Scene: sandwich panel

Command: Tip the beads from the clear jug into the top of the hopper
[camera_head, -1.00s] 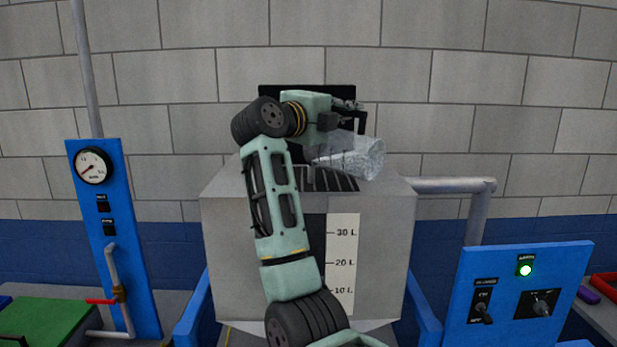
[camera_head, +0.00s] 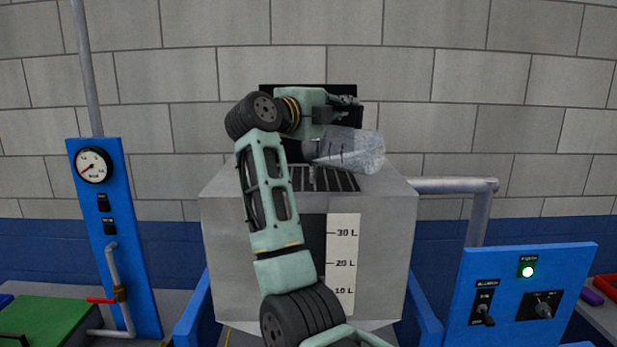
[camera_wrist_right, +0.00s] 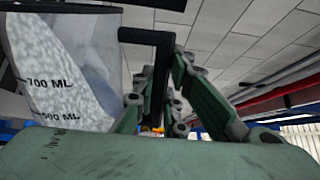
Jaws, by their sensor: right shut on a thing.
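The clear jug (camera_head: 352,150) lies tipped far over on its side above the hopper's grated top. It also shows in the right wrist view (camera_wrist_right: 50,75), with pale beads slanting across its wall and its volume marks. My right gripper (camera_head: 340,104) is shut on the jug's black handle (camera_wrist_right: 158,75); its fingers show beside the handle in the wrist view. The hopper (camera_head: 385,240) is a large grey box with a dark slotted grate (camera_head: 330,180) on top. The jug partly hides the grate. I see no falling beads. My left gripper is out of view.
A level scale (camera_head: 342,262) is on the hopper's front, partly behind my arm. A blue gauge panel (camera_head: 115,230) stands left, a blue switch panel (camera_head: 520,295) with a lit green light right. A dark upright plate (camera_head: 275,95) stands behind the grate.

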